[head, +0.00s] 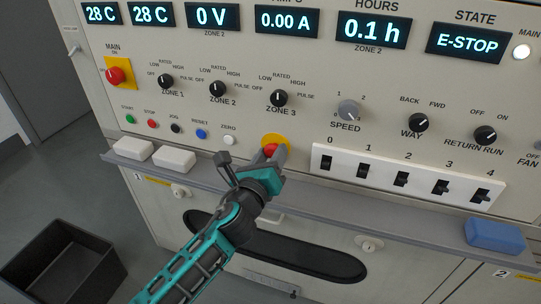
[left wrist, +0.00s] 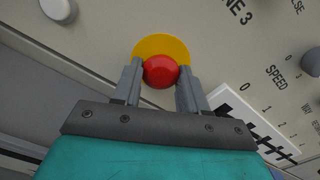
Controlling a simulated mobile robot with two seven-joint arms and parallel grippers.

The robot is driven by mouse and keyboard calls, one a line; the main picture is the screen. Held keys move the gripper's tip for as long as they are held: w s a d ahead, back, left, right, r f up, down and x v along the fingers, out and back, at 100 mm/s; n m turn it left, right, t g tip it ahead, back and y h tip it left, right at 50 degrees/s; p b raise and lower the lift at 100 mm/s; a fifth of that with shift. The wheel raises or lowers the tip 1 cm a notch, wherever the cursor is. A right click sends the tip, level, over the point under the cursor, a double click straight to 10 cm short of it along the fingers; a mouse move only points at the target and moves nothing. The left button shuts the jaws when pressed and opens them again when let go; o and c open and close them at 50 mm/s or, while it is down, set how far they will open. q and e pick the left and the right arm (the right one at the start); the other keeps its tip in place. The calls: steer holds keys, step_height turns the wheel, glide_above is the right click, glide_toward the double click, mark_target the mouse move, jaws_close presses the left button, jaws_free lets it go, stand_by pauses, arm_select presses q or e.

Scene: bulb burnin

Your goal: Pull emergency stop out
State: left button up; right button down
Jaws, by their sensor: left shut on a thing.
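The emergency stop is a red mushroom button (head: 270,150) on a yellow round plate (head: 274,140), low on the panel below the ZONE 3 knob. It also shows in the left wrist view as a red button (left wrist: 160,71) in front of the yellow plate (left wrist: 163,46). My left gripper (head: 268,158) is at the button, with one finger on each side of it. In the left wrist view the left gripper (left wrist: 160,80) is shut on the red button. The STATE display (head: 467,43) reads E-STOP. My right gripper is not in view.
A grey ledge (head: 330,208) runs below the panel, with two white blocks (head: 174,159) at left and a blue block (head: 494,235) at right. A white switch strip (head: 408,177) is right of the button. A black bin (head: 62,265) stands on the floor.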

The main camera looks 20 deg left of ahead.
arm_select(q)
jaws_close()
steer(key=shift+s+p, duration=0.45)
steer(key=shift+s, duration=0.15)
steer(key=o, duration=0.8)
jaws_free()
steer(key=s, duration=1.3)
steer(key=shift+a, duration=0.25)
